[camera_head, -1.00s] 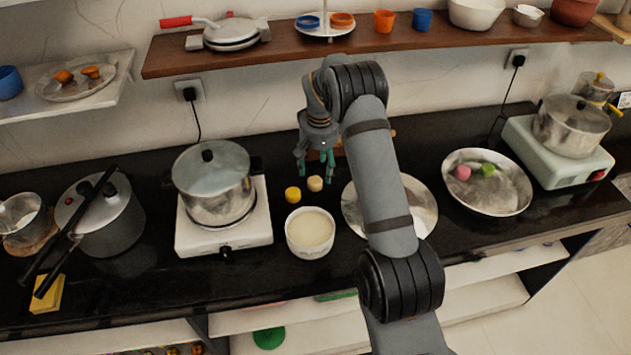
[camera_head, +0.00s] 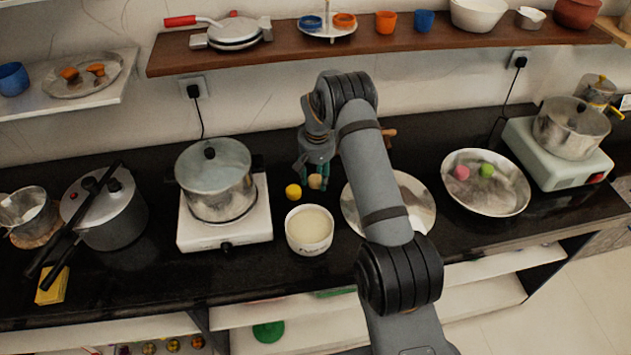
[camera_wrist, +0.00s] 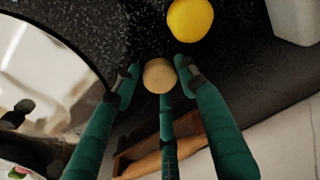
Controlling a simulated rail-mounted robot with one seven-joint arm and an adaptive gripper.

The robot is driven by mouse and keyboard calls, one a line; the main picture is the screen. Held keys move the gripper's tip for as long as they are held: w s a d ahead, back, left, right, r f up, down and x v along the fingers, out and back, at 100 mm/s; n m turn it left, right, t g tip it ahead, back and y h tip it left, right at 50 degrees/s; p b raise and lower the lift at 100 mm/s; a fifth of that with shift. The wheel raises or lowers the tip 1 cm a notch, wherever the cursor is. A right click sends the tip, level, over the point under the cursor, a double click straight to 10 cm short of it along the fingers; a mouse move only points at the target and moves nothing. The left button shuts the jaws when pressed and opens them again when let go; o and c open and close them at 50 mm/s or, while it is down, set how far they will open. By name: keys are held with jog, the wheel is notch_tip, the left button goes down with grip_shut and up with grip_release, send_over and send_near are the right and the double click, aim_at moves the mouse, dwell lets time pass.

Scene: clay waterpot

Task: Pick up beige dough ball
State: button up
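The beige dough ball (camera_wrist: 159,75) sits on the black counter. In the wrist view it lies between the spread tips of my gripper (camera_wrist: 156,80), with green fingers on its left, right and near side. In the head view the beige ball (camera_head: 315,181) is partly covered by my gripper (camera_head: 313,178), which is low over the counter. The fingers look open; I cannot tell whether any finger touches the ball. A yellow dough ball (camera_wrist: 190,19) lies close beside it, and shows to its left in the head view (camera_head: 293,191).
A white bowl (camera_head: 309,248) of pale contents stands just in front. A metal plate (camera_head: 423,199) lies to the right, and a stove with a pot (camera_head: 216,177) stands left. A pan (camera_head: 462,200) holds pink and green balls. A wooden rolling pin (camera_wrist: 139,167) lies behind.

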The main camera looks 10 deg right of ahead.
aim_at(315, 176)
jog(key=c, duration=0.6)
jog(key=shift+c, duration=0.7)
jog(key=shift+r, duration=0.45)
notch_tip(315, 176, up, 3)
jog(key=shift+w+f+b, duration=0.15)
jog(key=shift+f+b, duration=0.05)
jog(key=shift+b, duration=0.55)
jog(key=s+d+r+b, duration=0.3)
jog(key=s+r, duration=0.4)
jog(key=s, duration=0.4)
jog(key=shift+s+d+r+b, duration=0.2)
jog(key=shift+d+r+b, duration=0.1)
jog(key=shift+d, duration=0.1)
